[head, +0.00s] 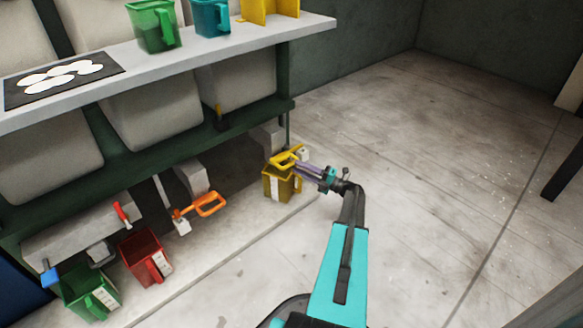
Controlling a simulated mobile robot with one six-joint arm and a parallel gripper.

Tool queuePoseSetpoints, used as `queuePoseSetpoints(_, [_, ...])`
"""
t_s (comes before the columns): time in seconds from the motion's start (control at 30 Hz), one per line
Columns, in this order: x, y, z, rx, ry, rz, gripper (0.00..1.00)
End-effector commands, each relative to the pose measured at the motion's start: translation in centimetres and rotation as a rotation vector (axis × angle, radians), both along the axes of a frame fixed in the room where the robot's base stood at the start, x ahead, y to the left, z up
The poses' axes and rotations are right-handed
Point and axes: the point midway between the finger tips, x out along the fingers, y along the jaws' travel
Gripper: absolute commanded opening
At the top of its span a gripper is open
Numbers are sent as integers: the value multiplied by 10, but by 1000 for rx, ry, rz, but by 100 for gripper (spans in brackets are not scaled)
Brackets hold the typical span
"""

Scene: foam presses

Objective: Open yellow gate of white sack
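The yellow gate (287,157), with a looped handle, sits low at the right end of the rack, just above a yellow jug (270,185). My gripper (303,167) reaches in from the right, its fingertips at or very near the right side of the yellow handle. I cannot tell whether they touch it or how far apart they are. White sacks hang under the shelf; the rightmost (243,82) is nearest above the yellow gate. The link between sack and gate is partly hidden by the green frame.
The shelf (200,47) above carries more jugs and a black mat (20,95) with white discs.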

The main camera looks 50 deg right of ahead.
Motion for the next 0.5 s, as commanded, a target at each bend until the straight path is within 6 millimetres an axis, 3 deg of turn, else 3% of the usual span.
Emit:
queuePoseSetpoints(0.23, [30,11,5,-1,-1,2,31])
queuePoseSetpoints(0.5, [42,14,8,0,0,-1,31])
